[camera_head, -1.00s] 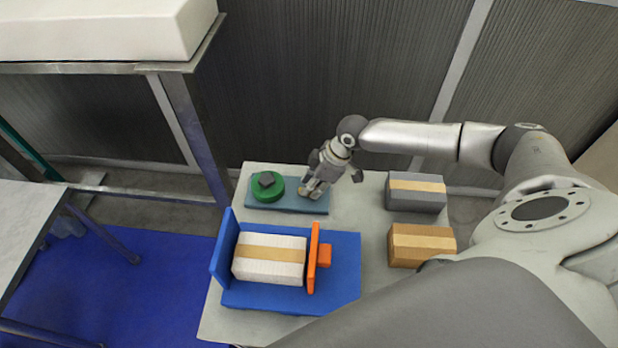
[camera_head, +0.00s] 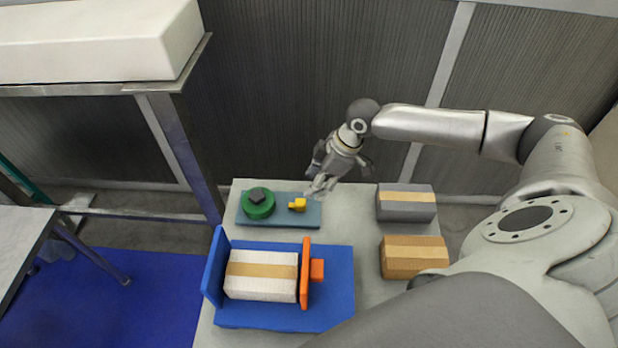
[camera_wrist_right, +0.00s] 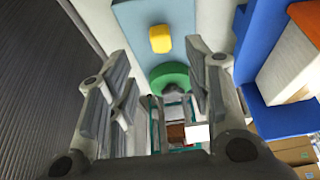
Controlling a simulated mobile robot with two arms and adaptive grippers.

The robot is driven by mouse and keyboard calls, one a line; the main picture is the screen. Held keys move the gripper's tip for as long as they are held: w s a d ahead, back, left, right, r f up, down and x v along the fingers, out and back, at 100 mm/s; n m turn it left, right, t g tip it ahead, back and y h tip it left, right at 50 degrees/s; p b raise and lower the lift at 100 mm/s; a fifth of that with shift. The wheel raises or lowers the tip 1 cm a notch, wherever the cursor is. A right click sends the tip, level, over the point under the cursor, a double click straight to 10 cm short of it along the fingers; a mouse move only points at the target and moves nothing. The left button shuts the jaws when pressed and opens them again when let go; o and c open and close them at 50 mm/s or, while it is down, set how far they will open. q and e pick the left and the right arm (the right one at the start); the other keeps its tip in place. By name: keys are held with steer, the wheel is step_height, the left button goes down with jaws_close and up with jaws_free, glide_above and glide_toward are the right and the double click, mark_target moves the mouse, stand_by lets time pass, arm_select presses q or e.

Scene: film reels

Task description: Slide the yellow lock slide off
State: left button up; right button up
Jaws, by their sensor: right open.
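The yellow lock slide (camera_head: 298,205) lies on the blue-grey plate (camera_head: 280,219), to the right of the green reel (camera_head: 258,204) with its dark knob. In the right wrist view the yellow slide (camera_wrist_right: 160,39) sits on the plate beyond my open fingers, with the green reel (camera_wrist_right: 168,74) near it. My right gripper (camera_head: 318,186) is open and empty, above and behind the plate's right end, apart from the slide. My left gripper is not in view.
A blue fixture (camera_head: 340,284) with an orange clamp (camera_head: 306,272) holds a white box (camera_head: 250,287) in front of the plate. A grey box (camera_head: 406,215) and a brown box (camera_head: 391,268) stand at the right. A wall is close behind the table.

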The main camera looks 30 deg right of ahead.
steer(key=shift+v, duration=1.7)
